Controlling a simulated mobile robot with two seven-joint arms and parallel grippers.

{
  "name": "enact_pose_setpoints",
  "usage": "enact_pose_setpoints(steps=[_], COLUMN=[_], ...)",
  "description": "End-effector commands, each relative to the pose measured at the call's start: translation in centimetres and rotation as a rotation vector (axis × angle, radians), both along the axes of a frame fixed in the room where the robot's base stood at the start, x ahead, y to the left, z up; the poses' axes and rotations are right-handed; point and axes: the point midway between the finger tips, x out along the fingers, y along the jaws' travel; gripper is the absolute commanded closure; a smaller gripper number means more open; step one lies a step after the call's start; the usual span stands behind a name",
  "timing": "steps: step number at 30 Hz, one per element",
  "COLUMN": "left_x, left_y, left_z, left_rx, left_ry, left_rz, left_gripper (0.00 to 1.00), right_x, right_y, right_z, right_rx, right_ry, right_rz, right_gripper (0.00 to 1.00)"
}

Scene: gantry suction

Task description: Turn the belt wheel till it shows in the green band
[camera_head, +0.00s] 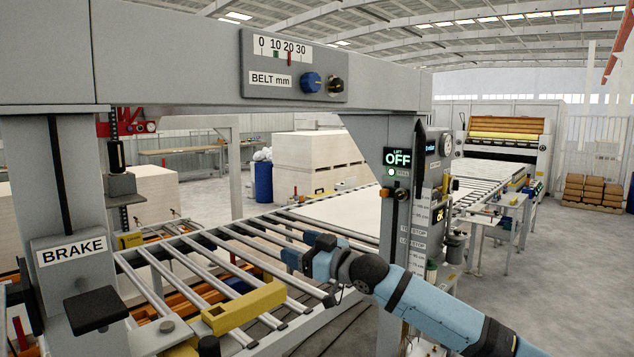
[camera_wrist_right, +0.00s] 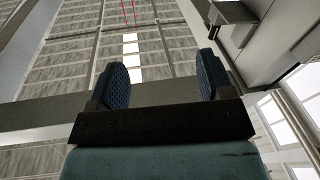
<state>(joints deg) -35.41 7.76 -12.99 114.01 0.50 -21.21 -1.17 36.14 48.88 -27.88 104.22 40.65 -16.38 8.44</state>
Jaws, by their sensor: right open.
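The belt panel (camera_head: 293,65) is mounted on the grey overhead beam. Its scale (camera_head: 282,47) runs from 0 to 30, with a small green band (camera_head: 276,55) near 10. A red pointer (camera_head: 289,58) stands to the right of the green band, near 20. The blue belt wheel (camera_head: 311,83) sits below the scale, right of the BELT mm label. My right gripper (camera_head: 303,250) is open and empty, well below the wheel, in front of the rollers. In the right wrist view its two fingers (camera_wrist_right: 162,80) are apart, with the roof behind. My left gripper is out of view.
A black knob (camera_head: 336,85) is right beside the wheel. The grey beam (camera_head: 180,55) crosses overhead. A post with the OFF display (camera_head: 398,158) stands to the right of my gripper. Rollers (camera_head: 215,260) and a yellow block (camera_head: 245,306) lie below. The space under the panel looks clear.

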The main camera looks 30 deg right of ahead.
Motion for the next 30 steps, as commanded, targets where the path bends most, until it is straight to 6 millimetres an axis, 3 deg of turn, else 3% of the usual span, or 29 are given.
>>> enact_pose_setpoints(steps=[1,6,9,12,15,20,30], left_x=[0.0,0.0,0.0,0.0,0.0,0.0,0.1], left_y=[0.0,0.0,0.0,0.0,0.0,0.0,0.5], left_z=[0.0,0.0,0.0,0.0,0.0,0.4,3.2], left_rx=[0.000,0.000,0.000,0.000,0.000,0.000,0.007], left_ry=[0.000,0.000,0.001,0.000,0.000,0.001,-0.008], left_rz=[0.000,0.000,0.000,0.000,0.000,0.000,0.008], left_gripper=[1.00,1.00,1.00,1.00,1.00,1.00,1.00], right_x=[0.4,-0.5,-1.9,-3.3,-4.2,-3.9,1.7], right_y=[-1.8,-7.0,-9.6,-11.5,-12.5,-12.8,-10.5], right_z=[4.5,17.0,22.8,26.8,29.1,30.4,33.2], right_rx=[-0.003,0.024,0.046,0.065,0.079,0.087,0.088], right_ry=[-0.045,-0.156,-0.208,-0.246,-0.268,-0.277,-0.277], right_rz=[-0.012,-0.048,-0.068,-0.082,-0.089,-0.092,-0.090], right_gripper=[0.26,0.26,0.26,0.26,0.26,0.26,0.26])
